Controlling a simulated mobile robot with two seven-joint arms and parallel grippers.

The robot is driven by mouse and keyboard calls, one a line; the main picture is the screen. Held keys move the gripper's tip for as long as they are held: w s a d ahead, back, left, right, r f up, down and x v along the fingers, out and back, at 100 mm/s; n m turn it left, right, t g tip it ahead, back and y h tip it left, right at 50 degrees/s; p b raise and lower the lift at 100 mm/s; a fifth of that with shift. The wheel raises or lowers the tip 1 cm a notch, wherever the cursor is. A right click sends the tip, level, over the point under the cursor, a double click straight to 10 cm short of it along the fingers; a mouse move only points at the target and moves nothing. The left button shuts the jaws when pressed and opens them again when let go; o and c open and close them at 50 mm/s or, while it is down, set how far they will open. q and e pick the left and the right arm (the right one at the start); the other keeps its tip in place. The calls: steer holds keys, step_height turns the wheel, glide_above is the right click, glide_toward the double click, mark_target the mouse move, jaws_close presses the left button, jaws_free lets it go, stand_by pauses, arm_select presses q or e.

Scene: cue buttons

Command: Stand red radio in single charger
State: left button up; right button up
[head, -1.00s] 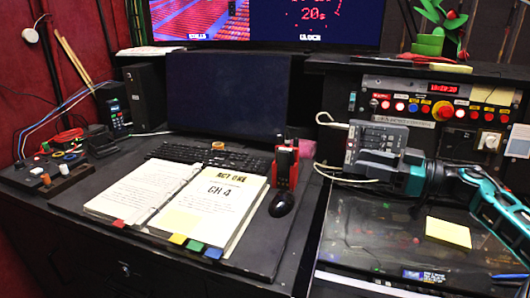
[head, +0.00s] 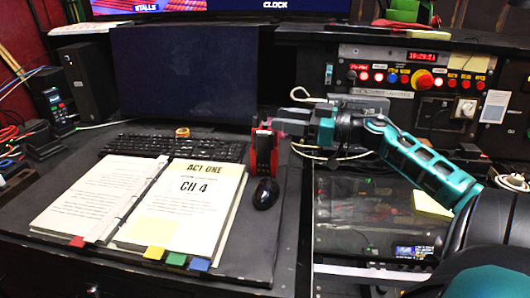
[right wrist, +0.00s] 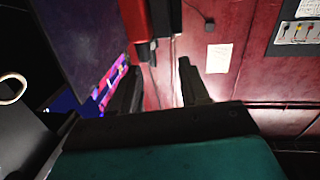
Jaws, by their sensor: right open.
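The red radio (head: 264,152) stands upright on the desk, behind the mouse and right of the open script. Its red and black body also shows at the top of the right wrist view (right wrist: 160,18). My right gripper (head: 278,122) is open, with its fingertips close to the radio's upper right side. The wrist view shows its two dark fingers (right wrist: 158,82) apart, with no object clearly between them; I cannot tell whether they touch the radio. A low black cradle-like block (head: 42,143) sits at the left; I cannot tell whether it is the single charger. My left gripper is not in view.
An open script binder (head: 150,205) covers the desk front. The keyboard (head: 175,146), mouse (head: 265,193) and tape roll (head: 182,132) lie close by. A dark monitor (head: 185,75) stands behind. A button panel (head: 420,80) is at the back right.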

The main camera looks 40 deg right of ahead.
mark_target(265, 114)
steer(key=shift+d+x, duration=0.15)
steer(key=shift+x, duration=0.95)
steer(key=shift+d+x, duration=0.2)
steer(key=shift+x, duration=1.65)
steer(key=shift+c, duration=0.4)
jaws_close()
steer(key=shift+r, duration=0.15)
